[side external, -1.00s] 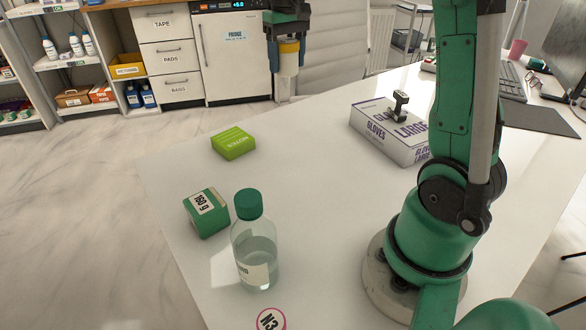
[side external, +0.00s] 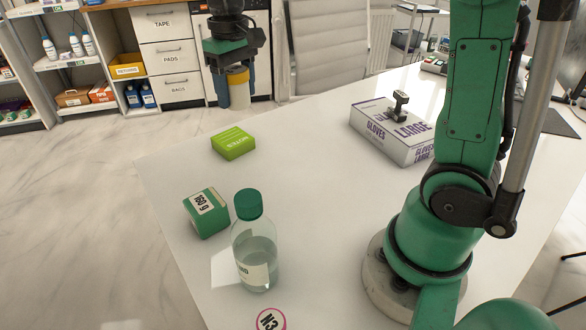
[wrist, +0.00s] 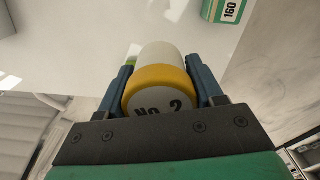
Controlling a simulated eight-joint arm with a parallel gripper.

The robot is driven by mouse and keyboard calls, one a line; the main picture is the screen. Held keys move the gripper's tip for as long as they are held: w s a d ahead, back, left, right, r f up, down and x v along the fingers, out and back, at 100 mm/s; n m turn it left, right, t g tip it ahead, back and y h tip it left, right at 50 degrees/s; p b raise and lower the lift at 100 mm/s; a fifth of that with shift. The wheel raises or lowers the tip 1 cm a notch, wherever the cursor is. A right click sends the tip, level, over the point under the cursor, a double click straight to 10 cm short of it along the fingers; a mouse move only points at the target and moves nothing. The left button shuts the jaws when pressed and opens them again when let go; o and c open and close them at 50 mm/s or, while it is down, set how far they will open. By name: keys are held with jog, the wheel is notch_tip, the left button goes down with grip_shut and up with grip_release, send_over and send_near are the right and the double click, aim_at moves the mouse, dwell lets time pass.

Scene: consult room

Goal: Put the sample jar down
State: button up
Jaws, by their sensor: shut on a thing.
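The sample jar (side external: 239,93) has a white body and a yellow lid. In the wrist view its lid (wrist: 160,95) faces the camera and reads "NO. 2". My gripper (side external: 232,88) is shut on the jar, with one blue finger on each side of it. In the side view the jar hangs upright in the air, past the far left edge of the white table (side external: 300,190) in the picture. Part of its lid and sides is hidden by the fingers.
A green box (side external: 233,143), a "160 g" box (side external: 206,213), a clear bottle (side external: 255,250) with a green cap and a round "N3" lid (side external: 271,320) stand along the table's left side. A gloves box (side external: 390,130) carries a stamp-like object (side external: 400,104). The table's middle is clear.

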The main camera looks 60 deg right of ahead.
jog(key=d+r+m, duration=0.1)
jog(key=d+m, duration=0.1)
jog(key=d, duration=0.7)
jog(key=r+m, duration=0.1)
jog(key=m, duration=0.2)
send_over(305, 147)
notch_tip(305, 147, down, 20)
jog(key=shift+r, duration=0.2)
jog(key=shift+f, duration=0.1)
jog(key=o, duration=1.3)
